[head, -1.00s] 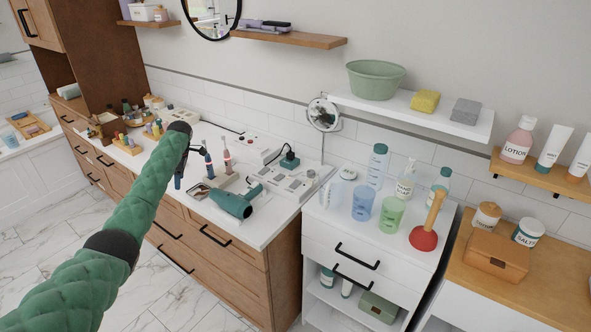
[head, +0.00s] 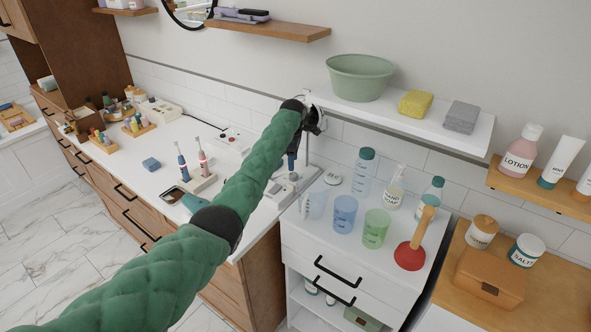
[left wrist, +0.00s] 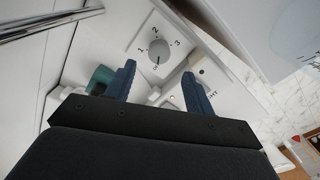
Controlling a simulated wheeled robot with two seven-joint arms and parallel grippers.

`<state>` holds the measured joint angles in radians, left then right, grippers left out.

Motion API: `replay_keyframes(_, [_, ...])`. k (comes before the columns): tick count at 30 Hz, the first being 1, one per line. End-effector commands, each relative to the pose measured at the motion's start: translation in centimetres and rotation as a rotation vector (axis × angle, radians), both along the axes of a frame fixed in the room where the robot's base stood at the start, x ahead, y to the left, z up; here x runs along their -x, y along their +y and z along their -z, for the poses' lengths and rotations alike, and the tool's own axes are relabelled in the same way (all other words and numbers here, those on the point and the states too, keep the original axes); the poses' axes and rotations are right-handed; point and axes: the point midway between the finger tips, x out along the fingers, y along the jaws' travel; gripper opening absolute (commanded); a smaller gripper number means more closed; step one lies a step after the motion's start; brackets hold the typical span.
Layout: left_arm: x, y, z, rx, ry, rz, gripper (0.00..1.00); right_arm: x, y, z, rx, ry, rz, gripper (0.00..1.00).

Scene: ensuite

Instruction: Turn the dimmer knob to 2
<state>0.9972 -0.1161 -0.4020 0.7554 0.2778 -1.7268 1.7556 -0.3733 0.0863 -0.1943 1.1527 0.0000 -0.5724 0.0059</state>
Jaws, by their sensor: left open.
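The dimmer knob (left wrist: 159,49) is a round grey dial on a white panel in the left wrist view. The numerals 1, 2 and 3 are printed around it. Its dark mark points down in the picture, toward what looks like a 0, away from the 2. My left gripper (left wrist: 158,75) is open, its blue fingers pointing at the panel on either side below the knob, with nothing between them. In the head view, my left gripper (head: 291,163) hangs above the counter's right end, over the white panel (head: 281,189). The knob cannot be made out there. My right gripper is not in view.
A teal plug (left wrist: 101,78) sits beside the left finger. Two toothbrushes (head: 203,163) stand left of my arm. Cups (head: 345,213), bottles and a red plunger (head: 409,255) stand on the white cabinet to the right. A white shelf (head: 400,120) hangs close behind the gripper.

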Motion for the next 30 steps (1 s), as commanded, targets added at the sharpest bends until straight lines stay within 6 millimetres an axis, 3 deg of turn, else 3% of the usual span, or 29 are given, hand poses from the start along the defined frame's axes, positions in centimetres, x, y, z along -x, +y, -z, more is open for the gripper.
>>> replay_keyframes(1, [0.0, 0.0, 0.4, 0.0, 0.001, 0.0, 0.54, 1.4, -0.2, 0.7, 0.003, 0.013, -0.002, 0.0])
replay_keyframes(12, [0.0, 0.0, 5.3, 0.0, 0.0, 0.0, 0.54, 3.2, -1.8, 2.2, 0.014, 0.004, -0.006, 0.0])
replay_keyframes(24, [0.0, 0.0, 6.3, 0.0, -0.001, 0.0, 0.54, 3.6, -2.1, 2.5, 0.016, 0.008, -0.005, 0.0])
replay_keyframes(26, [0.0, 0.0, 6.3, 0.0, -0.001, 0.0, 0.46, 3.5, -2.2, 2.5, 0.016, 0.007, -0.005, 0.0])
replay_keyframes(30, [0.0, 0.0, 6.3, 0.0, -0.001, 0.0, 0.18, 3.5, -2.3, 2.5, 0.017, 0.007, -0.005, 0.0])
